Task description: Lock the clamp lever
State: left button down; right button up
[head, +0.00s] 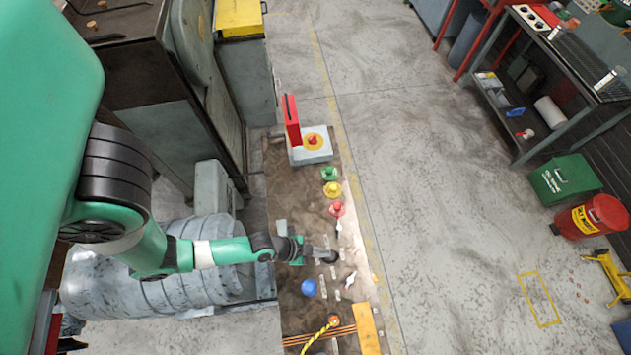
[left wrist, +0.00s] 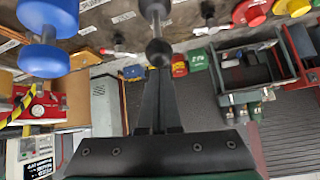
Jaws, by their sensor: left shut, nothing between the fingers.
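The clamp lever appears to be the dark rod with a black ball end (left wrist: 157,50), which juts from the panel at the top middle of the left wrist view. In the head view a small black knob (head: 331,257) at the tip of my left gripper (head: 322,256) seems to be the same part. In the left wrist view my left gripper (left wrist: 158,78) has its fingers shut together, with nothing between them. Its tips lie right at the ball; I cannot tell whether they touch it. My right gripper is in neither view.
A blue mushroom knob (head: 308,287) sits just below my left gripper in the head view. Green (head: 329,174), yellow (head: 332,189) and red buttons (head: 337,209) line the panel (head: 290,205) above. Small toggle switches (head: 350,280) are close by. Open floor (head: 440,220) lies to the right.

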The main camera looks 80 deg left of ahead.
pick_arm(q)
jog(key=s+r, duration=0.4)
jog(key=r, duration=0.4)
jog(key=shift+s+r, duration=0.15)
jog(key=shift+s, duration=0.25)
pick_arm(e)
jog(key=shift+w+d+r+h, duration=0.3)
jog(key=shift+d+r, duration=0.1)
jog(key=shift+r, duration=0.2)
